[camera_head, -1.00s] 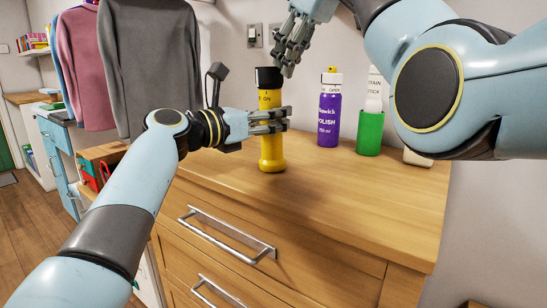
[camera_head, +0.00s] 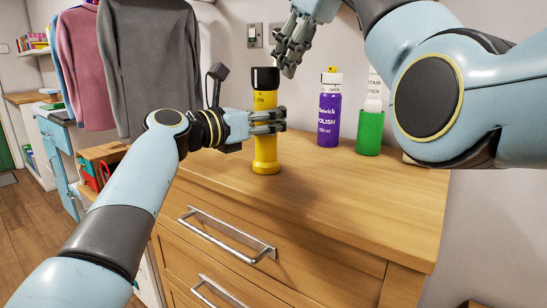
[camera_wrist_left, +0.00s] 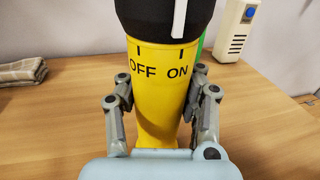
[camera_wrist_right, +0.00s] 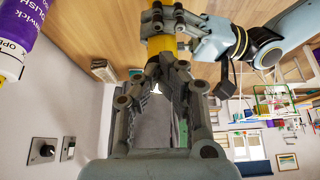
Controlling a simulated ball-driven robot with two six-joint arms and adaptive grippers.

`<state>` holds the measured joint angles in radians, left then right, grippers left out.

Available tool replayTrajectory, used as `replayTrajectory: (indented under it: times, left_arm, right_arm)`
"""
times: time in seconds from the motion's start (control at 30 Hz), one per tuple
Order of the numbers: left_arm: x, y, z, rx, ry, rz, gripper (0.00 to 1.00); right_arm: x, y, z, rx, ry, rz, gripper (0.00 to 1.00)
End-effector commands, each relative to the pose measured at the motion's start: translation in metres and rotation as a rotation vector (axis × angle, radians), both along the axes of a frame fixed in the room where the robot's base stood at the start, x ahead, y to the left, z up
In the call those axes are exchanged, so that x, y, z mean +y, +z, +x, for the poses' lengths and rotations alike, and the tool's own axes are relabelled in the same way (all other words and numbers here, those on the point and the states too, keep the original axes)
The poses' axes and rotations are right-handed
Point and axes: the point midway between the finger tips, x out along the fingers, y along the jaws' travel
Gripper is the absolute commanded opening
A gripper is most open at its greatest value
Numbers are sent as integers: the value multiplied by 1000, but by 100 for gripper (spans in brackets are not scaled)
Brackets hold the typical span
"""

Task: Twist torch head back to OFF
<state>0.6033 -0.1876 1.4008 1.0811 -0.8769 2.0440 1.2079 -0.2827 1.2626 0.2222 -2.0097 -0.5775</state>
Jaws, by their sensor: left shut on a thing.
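A yellow torch (camera_head: 266,148) with a black head (camera_head: 265,78) stands upright on the wooden dresser top. My left gripper (camera_head: 268,121) is shut around its yellow body. In the left wrist view the body (camera_wrist_left: 160,85) carries OFF and ON marks, and the white bar on the head (camera_wrist_left: 150,15) lines up with ON. My right gripper (camera_head: 289,62) is just right of and above the head in the head view, not on it. In the right wrist view my right gripper (camera_wrist_right: 167,68) has its fingers apart and empty; the torch's yellow body (camera_wrist_right: 160,45) lies beyond, its black head largely hidden.
A purple polish bottle (camera_head: 329,118) and a green-based stain stick (camera_head: 370,133) stand right of the torch. A wall switch (camera_head: 255,35) is behind. Clothes (camera_head: 150,70) hang at back left. The dresser top (camera_head: 350,200) is clear in front.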

Motion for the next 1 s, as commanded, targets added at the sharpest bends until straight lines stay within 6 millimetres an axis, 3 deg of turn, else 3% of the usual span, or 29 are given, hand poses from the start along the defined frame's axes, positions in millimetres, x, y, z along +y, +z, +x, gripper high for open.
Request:
replayTrajectory:
  times: [0.4, 0.7, 0.87, 1.0]
  left_arm:
    - [0, 0, 0, -1, 1, 1, 0]
    - [0, 1, 0, -1, 1, 0, 0]
    - [0, 1, 0, -1, 1, 0, 0]
    - [0, 1, 0, -1, 1, 0, 0]
  right_arm:
    - [2, 38, 37, 1, 292, -49, 0]
    - [-9, 66, 41, 0, 482, -21, 0]
    - [-12, 70, 39, -2, 516, -9, 0]
    - [-11, 61, 40, -2, 523, -7, 0]
